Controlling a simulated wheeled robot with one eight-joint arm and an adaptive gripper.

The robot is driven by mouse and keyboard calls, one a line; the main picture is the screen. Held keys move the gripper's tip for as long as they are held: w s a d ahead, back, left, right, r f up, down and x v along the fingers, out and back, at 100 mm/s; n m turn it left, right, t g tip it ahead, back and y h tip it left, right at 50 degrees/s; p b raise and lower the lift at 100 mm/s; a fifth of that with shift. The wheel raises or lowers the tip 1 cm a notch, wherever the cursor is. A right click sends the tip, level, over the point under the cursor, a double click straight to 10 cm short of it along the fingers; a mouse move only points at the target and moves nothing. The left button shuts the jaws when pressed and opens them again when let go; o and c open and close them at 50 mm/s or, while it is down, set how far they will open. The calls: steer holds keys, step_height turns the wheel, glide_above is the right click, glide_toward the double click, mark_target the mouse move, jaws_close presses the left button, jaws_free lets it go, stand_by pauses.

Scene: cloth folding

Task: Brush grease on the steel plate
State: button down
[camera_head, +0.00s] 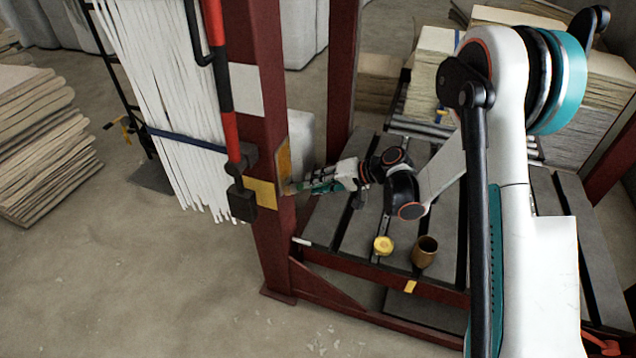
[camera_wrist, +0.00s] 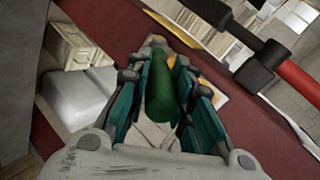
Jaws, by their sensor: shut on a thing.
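My gripper (camera_head: 318,184) is shut on a brush with a green handle (camera_wrist: 160,88), beside the dark red post (camera_head: 267,110). The fingers also show in the wrist view (camera_wrist: 158,68) on both sides of the handle. The brush (camera_head: 300,187) points left at the post, its tip at or very near the lower part of a yellowish plate (camera_head: 284,158) on the post's side face. I cannot tell whether the tip touches. The plate shows partly behind the fingers in the wrist view (camera_wrist: 184,61).
A yellow round tin (camera_head: 383,245) and a brown cup (camera_head: 425,251) stand on the dark slatted bench (camera_head: 340,225). A red and black bar (camera_head: 218,75) and hanging white strips (camera_head: 165,90) are left of the post. Stacked boards (camera_head: 440,70) are behind.

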steer(key=shift+w+a, duration=0.15)
steer(key=shift+a, duration=0.3)
